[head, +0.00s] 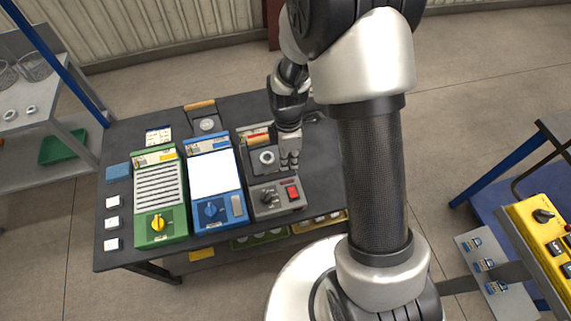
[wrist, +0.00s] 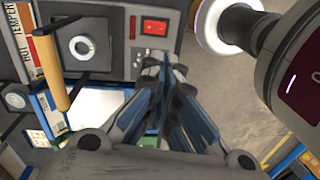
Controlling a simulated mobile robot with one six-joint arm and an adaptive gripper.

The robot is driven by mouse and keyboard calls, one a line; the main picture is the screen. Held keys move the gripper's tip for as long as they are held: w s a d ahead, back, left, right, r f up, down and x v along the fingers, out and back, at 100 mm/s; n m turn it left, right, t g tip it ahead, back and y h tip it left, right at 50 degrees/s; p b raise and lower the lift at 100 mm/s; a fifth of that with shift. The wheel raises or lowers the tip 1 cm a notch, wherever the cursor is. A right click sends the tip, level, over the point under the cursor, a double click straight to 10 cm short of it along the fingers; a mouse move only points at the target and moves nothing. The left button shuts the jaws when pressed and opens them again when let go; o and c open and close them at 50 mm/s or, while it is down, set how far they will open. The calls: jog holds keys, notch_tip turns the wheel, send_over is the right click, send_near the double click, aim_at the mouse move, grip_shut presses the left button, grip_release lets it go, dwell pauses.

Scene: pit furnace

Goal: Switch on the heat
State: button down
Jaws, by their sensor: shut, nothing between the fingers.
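The grey pit furnace unit (head: 278,211) stands at the right of the dark bench, with a round white-ringed part (head: 266,157) on its top. On its front panel are a red rocker switch (head: 292,192) and a black knob (head: 267,197). The red switch also shows in the wrist view (wrist: 155,27), just beyond the fingertips. My gripper (head: 290,165) is shut and empty, above the unit and behind the switch in the head view. Its fingers (wrist: 166,65) look apart from the switch. The fingers cover much of the panel around the knob in the wrist view.
A blue unit (head: 224,221) and a green unit (head: 160,238) with knobs stand to the left. A yellow control box (head: 540,232) is at the far right.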

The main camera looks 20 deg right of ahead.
notch_tip(320, 180, down, 3)
jog(key=shift+r+n, duration=0.15)
jog(key=shift+n, duration=0.45)
jog(key=b, duration=0.4)
send_near(290, 199)
notch_tip(290, 199, down, 5)
jog(key=shift+s+f, duration=0.15)
jog(key=shift+f, duration=0.1)
jog(key=shift+f, duration=0.1)
jog(key=shift+s+f+b, duration=0.2)
jog(key=shift+f+b, duration=0.15)
jog(key=shift+f, duration=0.05)
jog(key=shift+r, duration=0.1)
jog(key=shift+w, duration=0.15)
